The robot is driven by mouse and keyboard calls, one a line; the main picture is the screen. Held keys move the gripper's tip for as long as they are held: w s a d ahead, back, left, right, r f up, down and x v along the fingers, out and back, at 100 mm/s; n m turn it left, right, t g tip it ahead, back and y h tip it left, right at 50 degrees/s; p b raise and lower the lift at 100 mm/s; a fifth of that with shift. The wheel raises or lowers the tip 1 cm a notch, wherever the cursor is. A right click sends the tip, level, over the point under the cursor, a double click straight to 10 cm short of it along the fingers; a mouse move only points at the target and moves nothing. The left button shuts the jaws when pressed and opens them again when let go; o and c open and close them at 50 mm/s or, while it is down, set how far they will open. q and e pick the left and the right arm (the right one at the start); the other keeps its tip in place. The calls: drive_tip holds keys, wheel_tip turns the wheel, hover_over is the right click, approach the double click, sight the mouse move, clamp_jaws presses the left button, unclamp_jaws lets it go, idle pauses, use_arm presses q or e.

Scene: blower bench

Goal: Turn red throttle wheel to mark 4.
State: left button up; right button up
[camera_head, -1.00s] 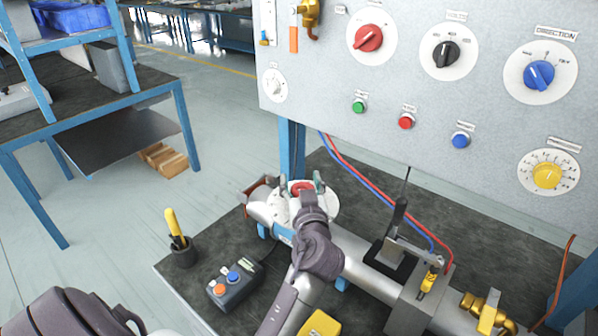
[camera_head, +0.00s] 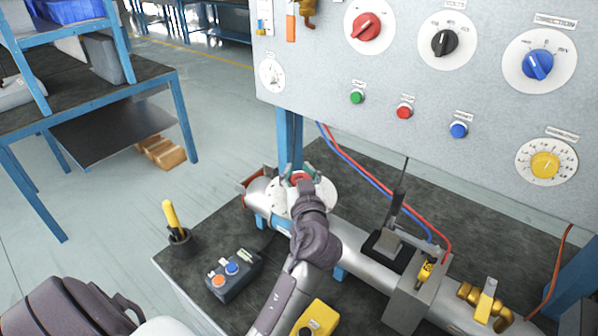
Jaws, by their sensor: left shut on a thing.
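The red throttle wheel (camera_head: 301,178) sits on a round white dial plate (camera_head: 328,195) on the grey pipe at the bench. Only part of its red top shows. My left gripper (camera_head: 302,174) reaches over it from the front, with a fingertip on each side, and is shut on it. The gripper's body and wrist cover the near part of the wheel and dial. I cannot read the marks or see which one the wheel points to. My right gripper is not in view.
A grey panel with knobs and buttons (camera_head: 405,110) stands behind the pipe. A black lever (camera_head: 400,205) and brass valve (camera_head: 485,300) are to the right.

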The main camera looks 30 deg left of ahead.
use_arm(q)
drive_tip(key=shift+d+f+h, duration=0.1)
drive_tip(key=shift+f+h, duration=0.15)
drive_tip(key=shift+h, duration=0.05)
